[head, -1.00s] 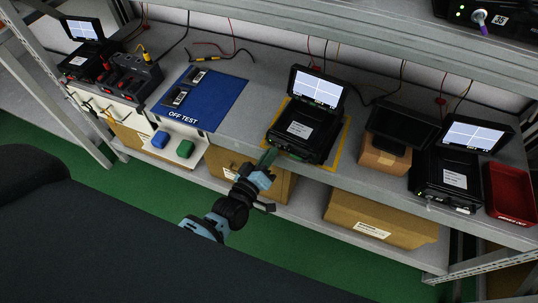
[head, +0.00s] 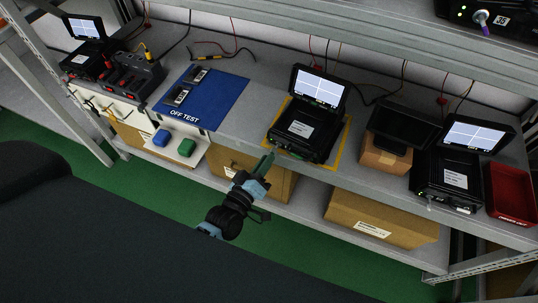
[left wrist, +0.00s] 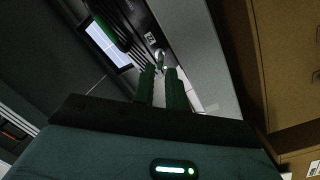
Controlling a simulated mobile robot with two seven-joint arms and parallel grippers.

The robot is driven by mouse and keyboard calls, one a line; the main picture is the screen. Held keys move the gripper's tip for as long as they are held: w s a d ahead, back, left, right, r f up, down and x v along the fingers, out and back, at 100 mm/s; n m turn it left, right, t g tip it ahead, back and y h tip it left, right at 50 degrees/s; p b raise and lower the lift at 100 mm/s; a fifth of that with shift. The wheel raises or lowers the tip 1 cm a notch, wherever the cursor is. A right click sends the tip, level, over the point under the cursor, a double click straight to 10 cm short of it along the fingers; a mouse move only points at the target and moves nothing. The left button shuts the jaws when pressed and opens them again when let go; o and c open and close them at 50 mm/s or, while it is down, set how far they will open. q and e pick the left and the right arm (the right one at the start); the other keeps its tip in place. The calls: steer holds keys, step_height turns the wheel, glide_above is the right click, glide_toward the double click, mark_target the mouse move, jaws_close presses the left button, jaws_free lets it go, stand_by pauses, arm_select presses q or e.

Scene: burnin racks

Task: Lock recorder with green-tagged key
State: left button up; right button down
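The black recorder (head: 304,129) with its lit screen raised stands on a yellow-bordered patch at the middle of the bench. My left gripper (head: 268,158) is just in front of its lower front edge. In the left wrist view my gripper's two dark green fingers (left wrist: 164,88) are apart with a narrow gap and nothing visible between them. Just past the tips, a small silver lock or key part (left wrist: 158,55) shows on the recorder front, beside a green light. I cannot make out a green tag there. My right gripper is out of view.
A blue OFF TEST mat (head: 215,97) lies left of the recorder. A small monitor on a cardboard box (head: 383,160), another recorder (head: 447,180) and a red tray (head: 510,190) are to the right. Blue and green blocks (head: 186,147) sit low left. A metal shelf beam (head: 330,48) crosses above.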

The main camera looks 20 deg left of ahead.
arm_select(q)
steer(key=s, duration=0.4)
steer(key=shift+s+a, duration=0.35)
steer(key=shift+a, duration=0.05)
